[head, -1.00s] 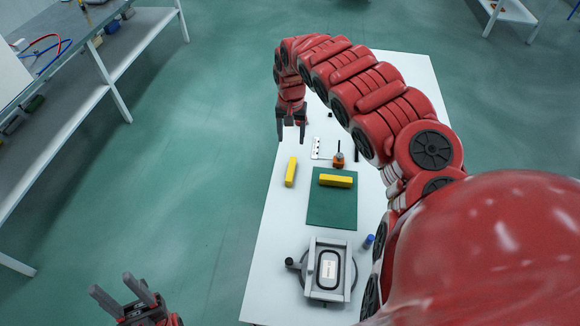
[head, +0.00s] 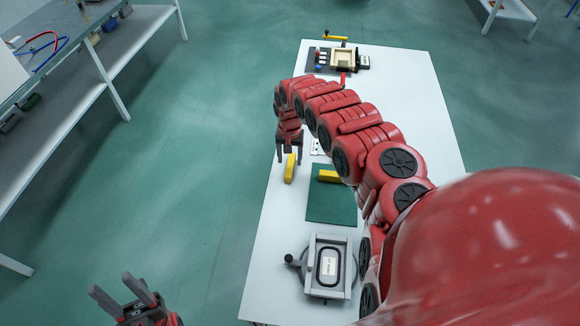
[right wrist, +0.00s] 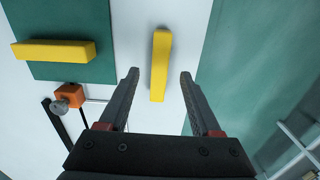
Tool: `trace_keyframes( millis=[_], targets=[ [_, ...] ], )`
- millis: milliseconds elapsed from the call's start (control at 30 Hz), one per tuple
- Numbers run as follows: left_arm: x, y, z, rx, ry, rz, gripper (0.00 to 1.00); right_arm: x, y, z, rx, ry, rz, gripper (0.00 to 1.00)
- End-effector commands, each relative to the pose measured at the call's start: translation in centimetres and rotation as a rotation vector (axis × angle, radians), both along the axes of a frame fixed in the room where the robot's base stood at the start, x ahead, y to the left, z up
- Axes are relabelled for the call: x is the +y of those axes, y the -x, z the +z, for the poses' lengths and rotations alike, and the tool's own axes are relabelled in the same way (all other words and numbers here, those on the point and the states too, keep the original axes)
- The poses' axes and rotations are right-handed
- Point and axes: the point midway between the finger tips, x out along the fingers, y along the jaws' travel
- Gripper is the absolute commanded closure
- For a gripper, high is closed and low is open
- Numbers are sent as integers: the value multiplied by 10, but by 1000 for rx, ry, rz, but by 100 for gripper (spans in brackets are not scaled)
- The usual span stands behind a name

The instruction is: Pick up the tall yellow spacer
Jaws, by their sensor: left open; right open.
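One yellow bar (head: 290,169) lies on the bare white table left of the green mat. A second yellow bar (head: 328,176) lies on the mat, partly hidden by my right arm in the head view. Which one is the tall spacer I cannot tell for sure. My right gripper (head: 289,157) is open and empty, at the far end of the first bar in the head view. In the right wrist view this bar (right wrist: 160,65) appears between and beyond the open fingertips; the mat's bar (right wrist: 55,50) is at upper left. My left gripper (head: 125,296) is open and empty, off the table's left side.
The green mat (head: 332,208) lies mid-table. A grey fixture (head: 328,268) with a dark side knob stands at the near end. An orange block (right wrist: 70,96) is near the mat.

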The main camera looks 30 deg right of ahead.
Motion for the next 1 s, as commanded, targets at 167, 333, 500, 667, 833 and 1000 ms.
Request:
trace_keyframes(
  millis=[167, 333, 500, 667, 833, 1000],
  targets=[
    [0, 0, 5, 0, 0, 0, 50, 0, -5, -14, -7, -2, -1, 35],
    [0, 0, 4, 0, 0, 0, 50, -3, -6, -29, -4, 1, -3, 35],
    [0, 0, -3, 0, 0, 0, 50, -3, -5, -45, -4, 0, -3, 35],
    [0, 0, -2, 0, 0, 0, 50, -4, -5, -46, -2, 1, -3, 35],
    [0, 0, -2, 0, 0, 0, 50, -4, -5, -46, -3, 1, -3, 40],
    [0, 0, -2, 0, 0, 0, 50, -4, -5, -46, -3, 1, -3, 71]
  ],
)
